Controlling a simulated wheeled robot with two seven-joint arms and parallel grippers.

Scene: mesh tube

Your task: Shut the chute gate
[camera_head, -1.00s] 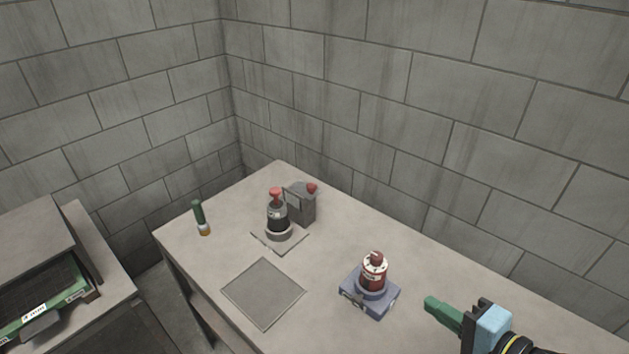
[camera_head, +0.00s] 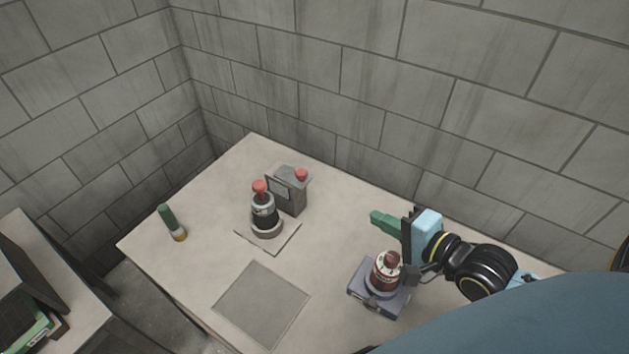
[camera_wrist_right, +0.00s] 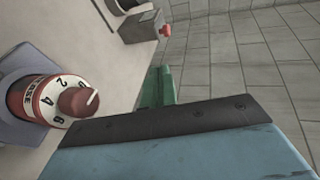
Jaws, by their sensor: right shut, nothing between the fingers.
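My right gripper (camera_head: 385,221), with green fingers, is shut and empty above the table, behind the red dial unit and to the right of the grey box. Its green fingers also show in the right wrist view (camera_wrist_right: 157,92). I cannot tell for sure which part is the chute gate. A dark cylinder with a red knob (camera_head: 265,213) stands upright on a thin plate. Right behind it is a grey box with a red button (camera_head: 289,190); the box also shows in the wrist view (camera_wrist_right: 140,26). My left gripper is out of view.
A red numbered dial (camera_head: 386,270) sits on a blue-grey base near my right gripper. A flat square panel (camera_head: 262,303) lies in the table. Block walls (camera_head: 330,90) close off the back. A lower unit (camera_head: 40,270) stands at left.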

